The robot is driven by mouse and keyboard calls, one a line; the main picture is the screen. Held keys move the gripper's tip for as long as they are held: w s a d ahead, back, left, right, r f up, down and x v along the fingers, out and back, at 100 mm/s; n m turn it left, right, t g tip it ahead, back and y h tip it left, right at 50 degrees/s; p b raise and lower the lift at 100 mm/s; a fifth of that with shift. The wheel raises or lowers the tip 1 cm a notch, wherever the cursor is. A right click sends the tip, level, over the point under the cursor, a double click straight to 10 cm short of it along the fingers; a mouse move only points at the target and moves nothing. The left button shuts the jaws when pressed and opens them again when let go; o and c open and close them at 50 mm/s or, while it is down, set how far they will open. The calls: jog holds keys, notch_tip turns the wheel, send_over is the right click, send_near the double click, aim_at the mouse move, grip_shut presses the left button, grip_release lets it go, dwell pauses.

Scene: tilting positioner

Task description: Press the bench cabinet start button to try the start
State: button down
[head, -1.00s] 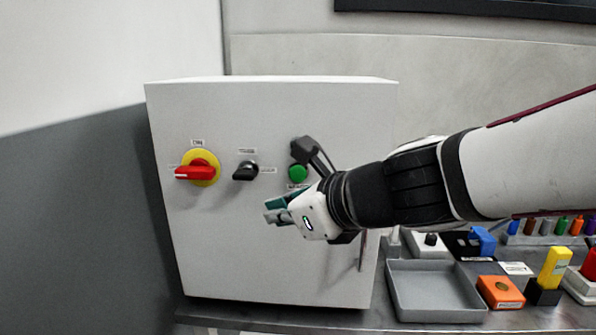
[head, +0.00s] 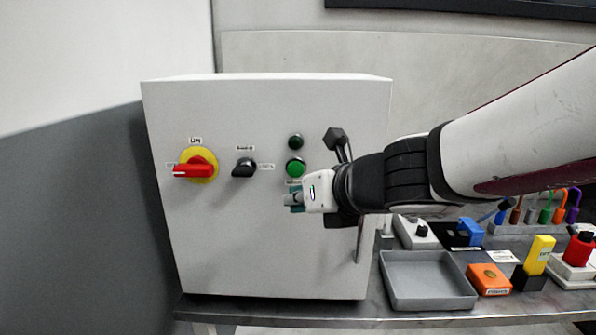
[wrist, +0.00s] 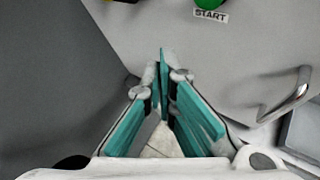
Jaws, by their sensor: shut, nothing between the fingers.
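The bench cabinet (head: 240,250) is a white box standing on the bench. Its green start button (head: 295,168) is on the front face, and a smaller dark green lamp or button (head: 295,142) is above it. In the wrist view the start button (wrist: 208,3) is cut by the top edge, above a label reading START (wrist: 211,15). My gripper (head: 290,200) is just below the start button in the head view, in front of the cabinet face. Its teal fingers (wrist: 164,85) are shut and empty. I cannot tell whether the tips touch the face.
A red rotary switch on a yellow disc (head: 195,169) and a black selector knob (head: 244,167) are left of the button. A metal handle (wrist: 290,95) is at the cabinet's right. A grey tray (head: 428,300) and an orange box (head: 489,279) lie on the bench at right.

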jog(key=shift+w+d, duration=0.1)
jog(key=shift+w, duration=3.35)
jog(key=shift+w, duration=0.1)
jog(key=shift+w, duration=0.3)
jog(key=shift+w, duration=0.45)
jog(key=shift+s, duration=0.85)
jog(key=shift+s, duration=2.5)
